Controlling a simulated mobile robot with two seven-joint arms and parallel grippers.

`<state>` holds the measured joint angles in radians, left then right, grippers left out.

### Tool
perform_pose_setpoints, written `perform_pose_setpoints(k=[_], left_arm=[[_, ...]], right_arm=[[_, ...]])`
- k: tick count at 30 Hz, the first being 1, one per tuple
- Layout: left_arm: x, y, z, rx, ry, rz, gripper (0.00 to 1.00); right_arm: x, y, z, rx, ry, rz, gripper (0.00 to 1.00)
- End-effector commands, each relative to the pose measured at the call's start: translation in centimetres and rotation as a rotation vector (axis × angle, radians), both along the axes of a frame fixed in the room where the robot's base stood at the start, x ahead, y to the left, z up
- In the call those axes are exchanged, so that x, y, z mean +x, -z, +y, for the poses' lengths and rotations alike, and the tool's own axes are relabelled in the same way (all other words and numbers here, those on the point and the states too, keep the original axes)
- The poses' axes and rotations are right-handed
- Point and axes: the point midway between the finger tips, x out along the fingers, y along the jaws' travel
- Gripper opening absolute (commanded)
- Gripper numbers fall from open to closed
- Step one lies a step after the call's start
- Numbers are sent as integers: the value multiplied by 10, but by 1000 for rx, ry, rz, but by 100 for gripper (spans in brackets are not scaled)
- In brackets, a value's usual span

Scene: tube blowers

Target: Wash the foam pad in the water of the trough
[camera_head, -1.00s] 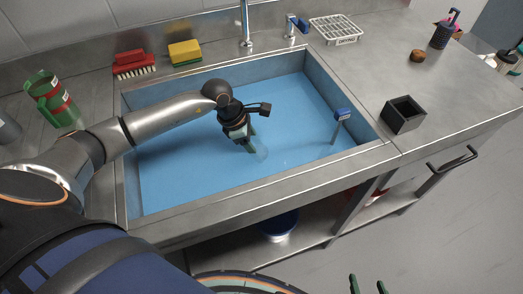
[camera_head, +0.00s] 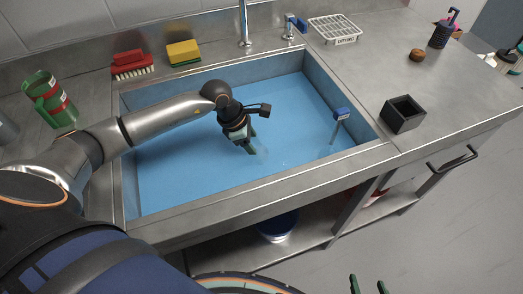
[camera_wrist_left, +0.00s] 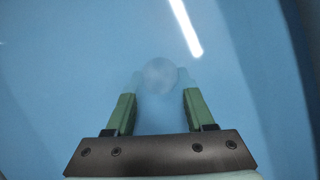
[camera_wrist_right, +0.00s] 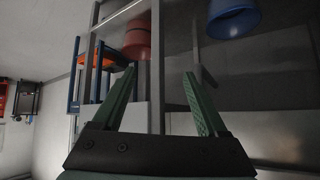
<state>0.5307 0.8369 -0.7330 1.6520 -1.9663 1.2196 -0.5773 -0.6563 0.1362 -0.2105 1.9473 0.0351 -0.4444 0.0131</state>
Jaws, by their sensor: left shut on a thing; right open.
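The trough (camera_head: 290,180) is a steel basin filled with blue water (camera_head: 190,170). My left gripper (camera_head: 250,148) reaches down into the water near the middle of the trough, its fingertips under the surface. In the left wrist view, a pale round thing, seemingly the foam pad (camera_wrist_left: 160,75), is blurred by the water between the fingertips (camera_wrist_left: 157,88); the gripper is shut on it. My right gripper (camera_head: 368,286) is open and empty at the bottom edge of the head view, outside the counter; its spread green fingers show in the right wrist view (camera_wrist_right: 162,95).
A red brush (camera_head: 132,66) and a yellow-green sponge (camera_head: 184,52) lie behind the trough. A blue-headed thermometer-like stick (camera_head: 341,115) stands at its right side. A tap (camera_head: 245,25) rises at the back.

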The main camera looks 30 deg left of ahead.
Motion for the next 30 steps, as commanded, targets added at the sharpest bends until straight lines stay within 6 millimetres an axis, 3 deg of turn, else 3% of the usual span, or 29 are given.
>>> perform_pose_setpoints(k=[1, 6, 15, 22, 30], left_arm=[[-4, 2, 12, 22, -9, 10, 3], [-4, 3, 12, 22, -9, 12, 3], [-4, -24, 12, 23, -9, 12, 3], [-2, -44, 11, 20, -9, 8, 3], [-1, -67, 10, 18, -8, 4, 3]], right_arm=[[0, -2, 0, 0, 0, -1, 76], [0, -2, 0, 0, -1, 1, 76], [3, -23, -5, -4, 10, -20, 76], [-11, -21, -11, -12, 23, 10, 76], [-10, -34, -14, -15, 28, 5, 76]])
